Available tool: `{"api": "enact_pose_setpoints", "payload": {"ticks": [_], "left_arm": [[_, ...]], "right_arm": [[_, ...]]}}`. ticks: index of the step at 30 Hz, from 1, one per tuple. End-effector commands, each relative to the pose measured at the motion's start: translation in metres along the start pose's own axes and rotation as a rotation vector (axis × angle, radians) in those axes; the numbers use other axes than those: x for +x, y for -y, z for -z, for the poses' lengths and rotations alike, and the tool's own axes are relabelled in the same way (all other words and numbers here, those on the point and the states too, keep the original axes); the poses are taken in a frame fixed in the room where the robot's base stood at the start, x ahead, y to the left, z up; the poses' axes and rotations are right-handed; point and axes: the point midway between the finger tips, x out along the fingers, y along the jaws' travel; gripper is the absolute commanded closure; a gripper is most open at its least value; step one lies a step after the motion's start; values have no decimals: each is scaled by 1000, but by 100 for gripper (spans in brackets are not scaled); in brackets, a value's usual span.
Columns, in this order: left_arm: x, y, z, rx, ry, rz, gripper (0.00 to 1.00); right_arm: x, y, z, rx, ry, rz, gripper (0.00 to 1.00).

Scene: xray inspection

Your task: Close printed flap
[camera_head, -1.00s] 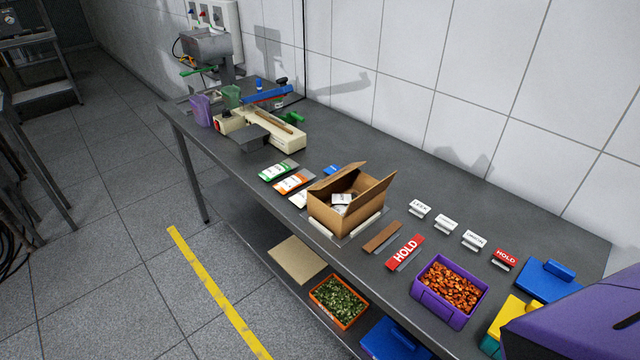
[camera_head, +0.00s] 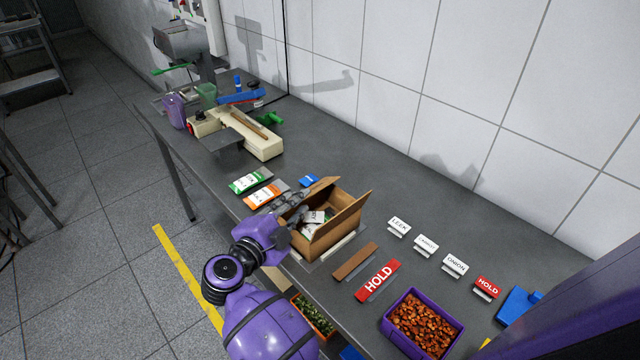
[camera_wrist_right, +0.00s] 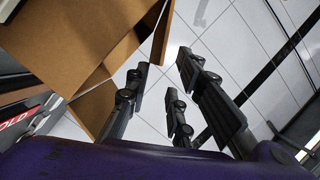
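The open cardboard box (camera_head: 327,240) stands on the table, with white packets (camera_head: 313,217) inside. One flap (camera_head: 349,213) stands up on its right side, and another (camera_head: 323,186) rises at the back left. I cannot make out any print on either flap. My right gripper (camera_head: 291,203) is at the box's left side, its fingers close to the rim and partly over it. In the right wrist view its fingers (camera_wrist_right: 158,98) are spread with nothing between them, and the cardboard (camera_wrist_right: 85,45) is at the left, beside them. Contact is unclear. My left gripper is out of view.
A brown strip (camera_head: 355,262) and a red HOLD sign (camera_head: 378,280) lie right of the box. A purple bin (camera_head: 388,329) of orange pieces is farther right. Green and orange packets (camera_head: 262,195) lie behind the gripper. Small label stands (camera_head: 426,245) line the wall side.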

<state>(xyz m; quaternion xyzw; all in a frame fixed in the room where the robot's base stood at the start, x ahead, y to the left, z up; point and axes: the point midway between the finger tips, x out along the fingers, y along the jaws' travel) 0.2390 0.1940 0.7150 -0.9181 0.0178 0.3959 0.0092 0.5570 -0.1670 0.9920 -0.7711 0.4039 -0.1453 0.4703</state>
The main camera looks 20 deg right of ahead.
Motion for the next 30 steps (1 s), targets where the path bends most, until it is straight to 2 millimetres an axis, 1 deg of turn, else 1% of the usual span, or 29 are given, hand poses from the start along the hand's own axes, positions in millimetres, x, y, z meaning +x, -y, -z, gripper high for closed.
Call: {"api": "enact_pose_setpoints", "payload": {"ticks": [2,5,8,15,19,23,30], "left_arm": [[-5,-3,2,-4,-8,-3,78],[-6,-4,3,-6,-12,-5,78],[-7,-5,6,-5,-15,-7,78],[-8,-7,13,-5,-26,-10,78],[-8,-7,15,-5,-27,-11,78],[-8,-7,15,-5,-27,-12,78],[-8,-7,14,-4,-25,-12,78]], "right_arm": [[-6,-2,-5,10,14,-39,78],[-2,-5,-8,9,20,-56,78],[11,-6,-7,8,17,-54,78],[50,-7,-7,9,17,-52,78],[64,-8,-8,9,19,-52,78],[70,-10,-9,9,19,-54,78],[71,-11,-9,9,19,-55,78]]}}
